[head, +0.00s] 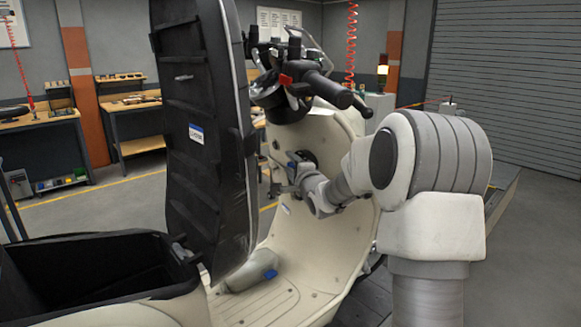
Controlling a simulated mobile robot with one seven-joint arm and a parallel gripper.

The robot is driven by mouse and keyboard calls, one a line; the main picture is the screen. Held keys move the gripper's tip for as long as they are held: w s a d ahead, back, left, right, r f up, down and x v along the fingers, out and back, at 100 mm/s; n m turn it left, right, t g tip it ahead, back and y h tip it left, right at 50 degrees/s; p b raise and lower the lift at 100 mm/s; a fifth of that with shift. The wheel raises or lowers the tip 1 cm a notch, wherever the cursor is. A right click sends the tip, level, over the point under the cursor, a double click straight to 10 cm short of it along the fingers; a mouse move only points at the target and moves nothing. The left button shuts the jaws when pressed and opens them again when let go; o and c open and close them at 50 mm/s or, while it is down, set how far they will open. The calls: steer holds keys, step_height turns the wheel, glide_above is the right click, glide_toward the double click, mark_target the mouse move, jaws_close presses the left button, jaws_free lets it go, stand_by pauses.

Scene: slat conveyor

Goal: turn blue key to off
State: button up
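A cream scooter (335,262) stands in front of me with its black seat (205,110) raised. My arm reaches in from the right to the scooter's inner front panel, below the handlebar. My gripper (276,180) is at the arm's far end, close to this panel, small and seen from the side. A small bluish patch (291,170) shows at the gripper; I cannot tell whether it is the blue key or part of my wrist. The key and its lock cannot be made out clearly. Whether the fingers are open or shut does not show.
A pale grey bottle-like object with a blue end (269,275) lies on the footboard. The handlebar (318,85) with black grips is just above my wrist. The open storage bin (85,275) is at lower left. Workbenches (137,125) stand behind.

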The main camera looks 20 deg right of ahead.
steer(key=shift+s, duration=0.1)
steer(key=s, duration=1.7)
steer(key=shift+s+r, duration=0.15)
steer(key=s+p, duration=0.2)
steer(key=s, duration=0.4)
steer(key=shift+a+r, duration=0.1)
